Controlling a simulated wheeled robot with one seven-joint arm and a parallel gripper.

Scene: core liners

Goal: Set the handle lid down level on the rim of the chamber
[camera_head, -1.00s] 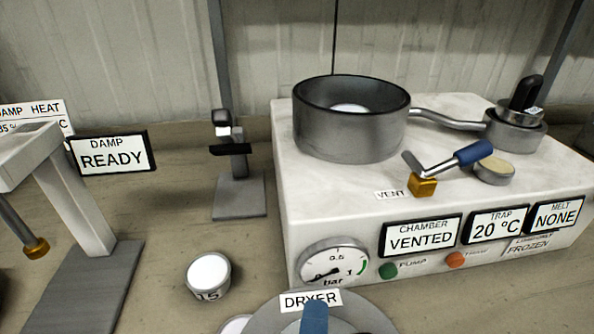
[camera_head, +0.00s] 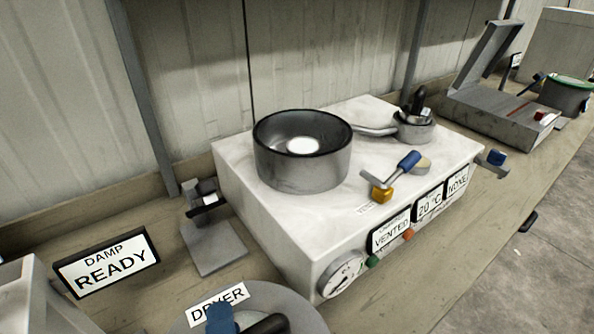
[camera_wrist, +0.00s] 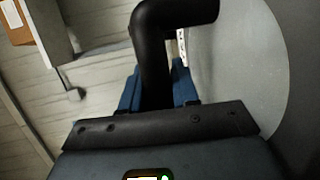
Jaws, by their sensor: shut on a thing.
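The chamber (camera_head: 302,172) is an open grey cylinder with a dark rim, on top of the white machine in the head view. A white round thing (camera_head: 303,145) lies inside it. The handle lid (camera_head: 292,308) is a grey disc with a black handle, at the bottom edge of the head view and partly cut off. In the wrist view the lid (camera_wrist: 240,70) fills the right side. My gripper (camera_wrist: 157,88) has its blue fingers shut on the black handle (camera_wrist: 155,55). The lid is apart from the chamber, nearer the camera.
The white machine (camera_head: 240,195) carries a blue-handled vent valve (camera_head: 408,160) and a pipe to a small trap (camera_head: 415,130). Its display reads VENTED. A small stand (camera_head: 212,250) and a DAMP READY sign (camera_head: 105,262) are at left. An open-lidded grey device (camera_head: 490,112) stands far right.

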